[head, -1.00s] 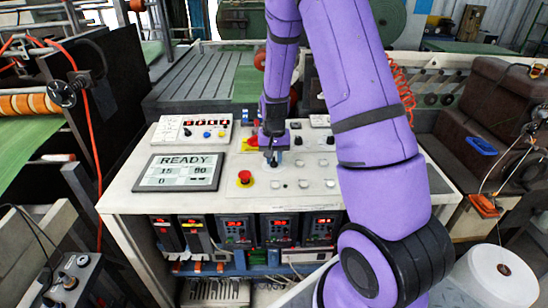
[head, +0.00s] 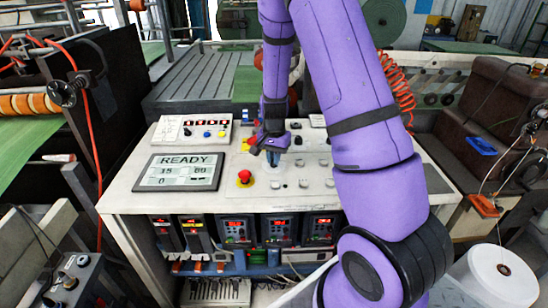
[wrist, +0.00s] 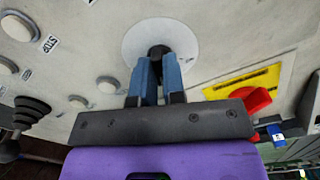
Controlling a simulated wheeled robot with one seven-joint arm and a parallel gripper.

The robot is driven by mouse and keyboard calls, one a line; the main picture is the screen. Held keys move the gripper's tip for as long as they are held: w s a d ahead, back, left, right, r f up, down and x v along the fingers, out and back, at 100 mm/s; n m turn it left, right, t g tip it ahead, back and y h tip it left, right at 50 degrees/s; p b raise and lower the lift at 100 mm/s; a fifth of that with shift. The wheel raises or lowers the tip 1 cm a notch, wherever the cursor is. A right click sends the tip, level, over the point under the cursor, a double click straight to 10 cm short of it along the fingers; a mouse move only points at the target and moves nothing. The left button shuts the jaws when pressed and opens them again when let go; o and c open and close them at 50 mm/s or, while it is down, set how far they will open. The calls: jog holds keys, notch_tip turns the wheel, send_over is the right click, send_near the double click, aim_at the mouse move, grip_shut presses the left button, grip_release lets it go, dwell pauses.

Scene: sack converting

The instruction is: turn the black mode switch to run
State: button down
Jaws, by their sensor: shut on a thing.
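The black mode switch (wrist: 159,51) is a small dark knob in the middle of a round pale plate (wrist: 187,40) in the wrist view. The blue fingers of my gripper (wrist: 158,72) are closed around it from both sides and cover much of it. In the head view my gripper (head: 272,160) points down onto the top of the white control console. There the switch is hidden by the fingers and wrist. I cannot read any run mark or the direction of the switch pointer.
A red emergency button (head: 245,177) stands close left of the gripper. A READY display (head: 180,172) lies further left. In the wrist view, a red handle (wrist: 257,99) on a yellow plate (wrist: 240,83) is at right, and a black ribbed lever (wrist: 30,112) is at left.

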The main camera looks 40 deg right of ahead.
jog(key=shift+m, duration=2.2)
jog(key=c, duration=1.2)
grip_release()
notch_tip(320, 180, up, 11)
